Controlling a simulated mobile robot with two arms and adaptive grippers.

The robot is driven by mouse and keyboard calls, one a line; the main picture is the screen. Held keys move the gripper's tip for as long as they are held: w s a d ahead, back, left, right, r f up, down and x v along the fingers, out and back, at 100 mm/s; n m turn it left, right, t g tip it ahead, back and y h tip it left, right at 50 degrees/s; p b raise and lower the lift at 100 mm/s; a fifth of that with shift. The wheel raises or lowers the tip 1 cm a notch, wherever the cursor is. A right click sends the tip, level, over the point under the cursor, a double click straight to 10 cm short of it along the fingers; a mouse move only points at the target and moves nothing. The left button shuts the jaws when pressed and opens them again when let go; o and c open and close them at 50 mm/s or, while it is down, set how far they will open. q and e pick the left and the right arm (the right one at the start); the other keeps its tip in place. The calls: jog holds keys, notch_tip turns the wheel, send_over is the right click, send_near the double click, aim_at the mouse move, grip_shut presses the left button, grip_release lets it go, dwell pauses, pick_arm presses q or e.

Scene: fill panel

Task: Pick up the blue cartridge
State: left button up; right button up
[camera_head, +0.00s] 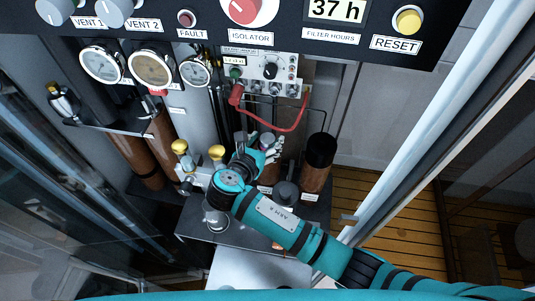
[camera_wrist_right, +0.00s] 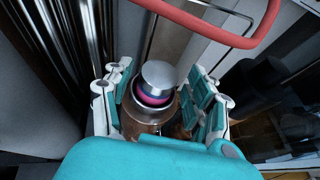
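In the right wrist view a brown cylinder (camera_wrist_right: 146,118) with a silver cap and a magenta-purple ring stands between my right gripper's fingers (camera_wrist_right: 160,76). I see no clearly blue cartridge. The fingers are spread on both sides of the cylinder, with a gap on the right; contact on the left I cannot tell. In the head view my right gripper (camera_head: 264,148) reaches into the cabinet below the small valve panel, and it hides most of what is between its fingers. My left gripper is not in view.
A dark-topped brown canister (camera_head: 318,163) stands right of the gripper. A red hose (camera_head: 291,129) loops just above it. Yellow-knobbed valves (camera_head: 217,152) are close on the left. Brown cylinders (camera_head: 135,155) stand further left. The control panel (camera_head: 289,41) overhangs above.

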grip_shut()
jog(key=shift+r, duration=0.1)
dwell(0.4)
